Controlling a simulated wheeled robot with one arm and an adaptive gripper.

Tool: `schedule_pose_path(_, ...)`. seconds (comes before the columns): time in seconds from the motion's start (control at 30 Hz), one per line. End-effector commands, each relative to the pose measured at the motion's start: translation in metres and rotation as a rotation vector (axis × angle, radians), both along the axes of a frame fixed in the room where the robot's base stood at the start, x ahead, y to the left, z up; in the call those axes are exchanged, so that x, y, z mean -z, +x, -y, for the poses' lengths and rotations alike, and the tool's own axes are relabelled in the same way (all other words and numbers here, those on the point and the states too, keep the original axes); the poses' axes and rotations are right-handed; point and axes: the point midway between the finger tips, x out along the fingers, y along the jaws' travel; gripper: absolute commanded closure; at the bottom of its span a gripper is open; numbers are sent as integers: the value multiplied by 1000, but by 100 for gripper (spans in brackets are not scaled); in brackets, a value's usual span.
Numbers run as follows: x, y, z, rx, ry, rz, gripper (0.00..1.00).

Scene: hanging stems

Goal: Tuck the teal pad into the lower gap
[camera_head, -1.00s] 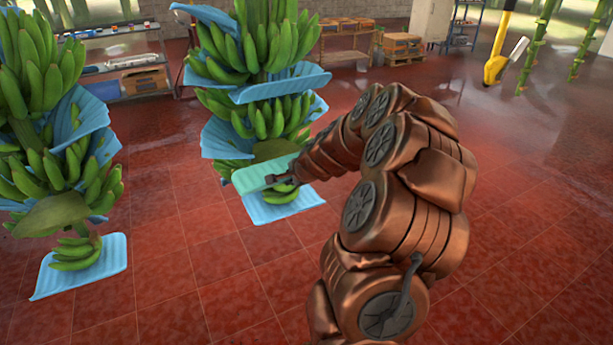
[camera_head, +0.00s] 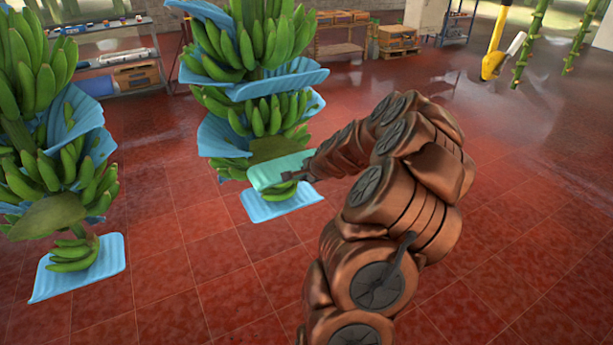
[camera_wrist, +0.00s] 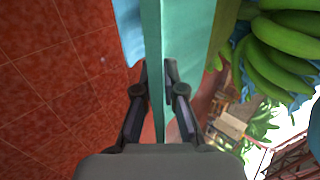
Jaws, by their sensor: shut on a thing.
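My gripper (camera_head: 298,178) is shut on the teal pad (camera_head: 273,173), a flat, thin sheet. In the wrist view the pad (camera_wrist: 180,35) stands edge-on between the two fingers (camera_wrist: 160,85). In the head view the pad shows in front of the nearer right banana stem (camera_head: 262,40), just above its lowest small green hand (camera_head: 280,192) and below the olive-brown bract (camera_head: 283,147). The pad covers part of the stem there, so the lower gap is hidden. I cannot tell whether the pad touches the fruit.
Blue pads (camera_head: 265,86) sit between upper hands of this stem, and a blue sheet (camera_head: 282,206) is under the lowest hand. Another banana stem (camera_head: 55,170) hangs at the left. The red tiled floor (camera_head: 230,290) is clear.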

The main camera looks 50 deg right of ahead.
Motion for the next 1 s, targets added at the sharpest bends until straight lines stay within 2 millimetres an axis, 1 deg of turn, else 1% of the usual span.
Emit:
schedule_pose_path(0.3, -1, 19, 6, -2, -3, 2, 100)
schedule_pose_path(1.0, 3, 56, 17, -4, 0, -1, 100)
